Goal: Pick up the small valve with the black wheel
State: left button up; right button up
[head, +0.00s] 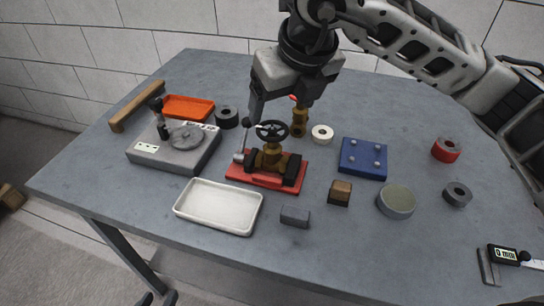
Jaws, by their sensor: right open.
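The valve with the black wheel (271,131) has a brass body (270,157) and stands upright on a red base (262,180) near the middle of the table. A second brass fitting (299,122) with a bit of red at its top stands just behind it, partly hidden by my gripper. My right gripper (273,106) comes down from above, open, with its fingers just behind and above the black wheel. One finger shows clearly on the left; the other is hard to make out. I see no object between them. My left gripper is not in view.
A grey device (173,158) and a white tray (218,224) lie to the left and front. An orange tray (188,108) and a black ring (227,117) are behind. A blue plate (363,171), a brown block (340,192) and a round grey piece (396,207) lie right.

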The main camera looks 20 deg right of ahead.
aim_at(273, 127)
jog(key=x, duration=0.4)
jog(key=shift+f, duration=0.15)
jog(key=x, duration=0.5)
jog(key=shift+a+f+p, duration=0.15)
jog(key=shift+a+p, duration=0.15)
jog(key=shift+p, duration=0.05)
jog(key=c, duration=1.5)
grip_shut()
